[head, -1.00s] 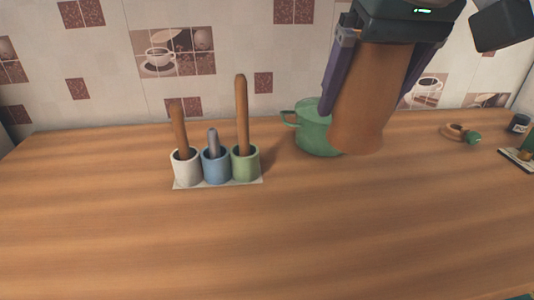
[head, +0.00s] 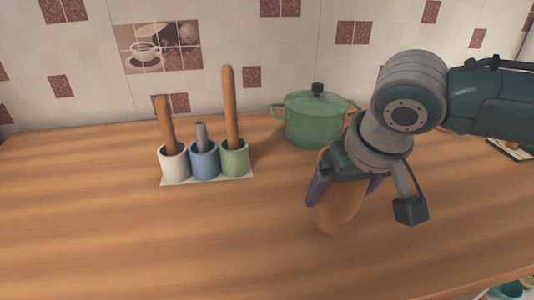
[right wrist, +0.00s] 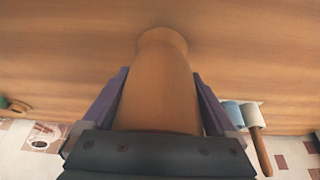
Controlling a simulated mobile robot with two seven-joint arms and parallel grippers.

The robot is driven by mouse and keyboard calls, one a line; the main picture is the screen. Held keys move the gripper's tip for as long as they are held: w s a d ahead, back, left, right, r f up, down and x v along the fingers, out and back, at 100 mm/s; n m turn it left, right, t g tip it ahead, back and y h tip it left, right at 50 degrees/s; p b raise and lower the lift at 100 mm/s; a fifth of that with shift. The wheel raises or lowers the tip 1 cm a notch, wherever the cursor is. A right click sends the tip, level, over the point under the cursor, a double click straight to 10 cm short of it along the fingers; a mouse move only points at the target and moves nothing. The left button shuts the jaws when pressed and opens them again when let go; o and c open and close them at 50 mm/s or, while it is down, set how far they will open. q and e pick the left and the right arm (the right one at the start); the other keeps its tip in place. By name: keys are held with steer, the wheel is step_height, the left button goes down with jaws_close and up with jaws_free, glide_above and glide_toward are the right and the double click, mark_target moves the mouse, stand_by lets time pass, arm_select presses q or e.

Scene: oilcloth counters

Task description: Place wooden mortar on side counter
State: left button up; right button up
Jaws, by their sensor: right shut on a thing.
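The wooden mortar (head: 336,211) is a brown, waisted wooden vessel with a flared foot. My right gripper (head: 345,190) is shut on it, one finger on each side, and holds it upright over the wooden counter (head: 120,240). Whether its foot touches the counter I cannot tell. The right wrist view shows the mortar (right wrist: 160,85) between the two purple-grey fingers, its foot toward the counter surface. The gripper and wrist hide its upper part in the head view. My left gripper is not in view.
A green lidded pot (head: 312,122) stands behind the mortar. To the left, white (head: 174,161), blue (head: 204,160) and green (head: 235,158) cups with sticks stand on a pale mat (head: 210,181). The tiled wall closes the back. The front and left of the counter are clear.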

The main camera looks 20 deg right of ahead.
mark_target(336, 209)
steer(key=shift+f, duration=1.65)
steer(key=shift+b, duration=0.3)
steer(key=shift+f, duration=0.15)
steer(key=o, duration=1.3)
